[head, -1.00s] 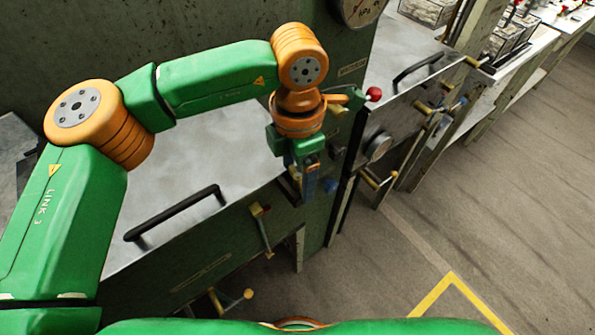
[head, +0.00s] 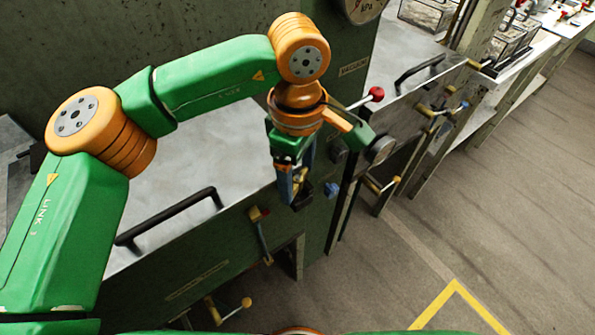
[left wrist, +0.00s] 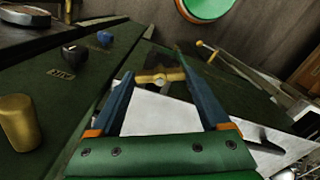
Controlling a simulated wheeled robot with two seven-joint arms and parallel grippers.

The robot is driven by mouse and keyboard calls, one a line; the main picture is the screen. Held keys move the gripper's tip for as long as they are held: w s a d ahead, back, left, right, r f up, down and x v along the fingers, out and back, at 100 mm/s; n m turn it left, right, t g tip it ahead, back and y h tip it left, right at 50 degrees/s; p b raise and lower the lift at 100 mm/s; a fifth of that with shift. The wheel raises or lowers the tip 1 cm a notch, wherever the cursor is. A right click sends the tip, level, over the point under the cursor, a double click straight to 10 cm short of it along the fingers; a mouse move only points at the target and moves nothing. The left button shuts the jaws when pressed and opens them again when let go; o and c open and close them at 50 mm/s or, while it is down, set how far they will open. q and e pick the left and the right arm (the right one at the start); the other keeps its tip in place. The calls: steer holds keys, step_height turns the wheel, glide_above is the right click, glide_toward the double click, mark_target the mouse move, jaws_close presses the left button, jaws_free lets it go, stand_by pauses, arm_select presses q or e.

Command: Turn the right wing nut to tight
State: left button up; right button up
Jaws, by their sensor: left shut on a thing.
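My left gripper (head: 299,196) points down at the front of the green basin cabinet, near its right end. In the left wrist view its two blue fingers (left wrist: 155,72) are closed in around a brass wing nut (left wrist: 160,76), one on each side. The nut's wings lie across the gap between the fingers, with a round hub in the middle. In the head view the fingers and wrist hide most of this nut. I cannot read how tight it is. My right gripper is not in view.
A black handle (head: 170,216) is on the metal lid. A red-ball lever (head: 376,94) stands behind the wrist. Floor at right is clear.

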mark_target(298, 177)
arm_select(q)
steer(key=m, duration=0.4)
steer(key=shift+m, duration=0.7)
steer(key=o, duration=1.2)
steer(key=shift+r, duration=3.6)
